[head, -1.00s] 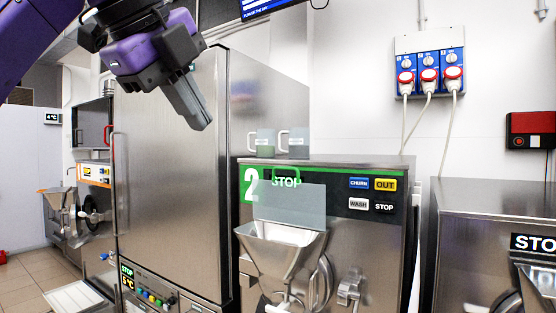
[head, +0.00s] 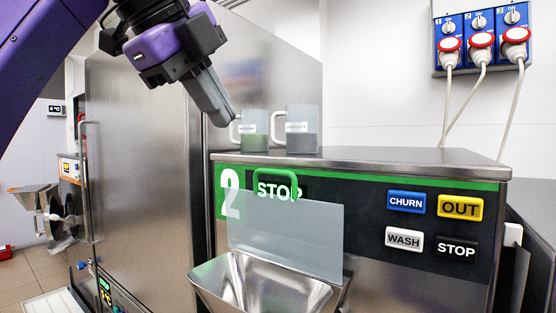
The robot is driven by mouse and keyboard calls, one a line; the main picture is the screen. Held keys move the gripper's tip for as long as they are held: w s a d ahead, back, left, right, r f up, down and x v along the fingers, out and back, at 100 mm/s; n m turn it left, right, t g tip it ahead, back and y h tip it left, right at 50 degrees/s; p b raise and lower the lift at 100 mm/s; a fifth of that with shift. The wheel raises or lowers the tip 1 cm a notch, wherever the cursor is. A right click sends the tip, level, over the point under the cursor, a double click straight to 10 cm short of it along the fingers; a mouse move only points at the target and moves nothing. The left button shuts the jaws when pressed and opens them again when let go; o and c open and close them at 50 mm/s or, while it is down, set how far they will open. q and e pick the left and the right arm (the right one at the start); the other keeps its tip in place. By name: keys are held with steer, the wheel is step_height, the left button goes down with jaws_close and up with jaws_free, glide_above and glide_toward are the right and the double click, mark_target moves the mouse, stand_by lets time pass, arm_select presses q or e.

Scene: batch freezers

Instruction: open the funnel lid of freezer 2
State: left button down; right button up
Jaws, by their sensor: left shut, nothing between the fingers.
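Freezer 2 (head: 350,172) stands ahead, with a white "2" on green at the left of its dark front panel. Its funnel lid (head: 285,233) is a translucent panel with a green handle (head: 275,172) along its top. The lid stands upright at the back of the steel funnel (head: 262,288), and the funnel's mouth is uncovered. My left gripper (head: 229,117) is shut and empty. In the picture it is above and left of the handle, apart from the lid. My right gripper is not in view.
Two measuring jugs, a left one (head: 254,130) and a right one (head: 302,130), stand on the freezer's top close to my left gripper in the picture. A tall steel cabinet (head: 140,150) stands left. Plugs and switches (head: 481,42) hang on the wall.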

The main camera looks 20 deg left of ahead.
arm_select(q)
steer(key=w+d+r+x, duration=0.1)
steer(key=x, duration=1)
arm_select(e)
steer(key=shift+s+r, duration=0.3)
arm_select(q)
steer(key=shift+w+a+f, duration=0.15)
steer(key=shift+w+f, duration=0.1)
steer(key=shift+w, duration=0.15)
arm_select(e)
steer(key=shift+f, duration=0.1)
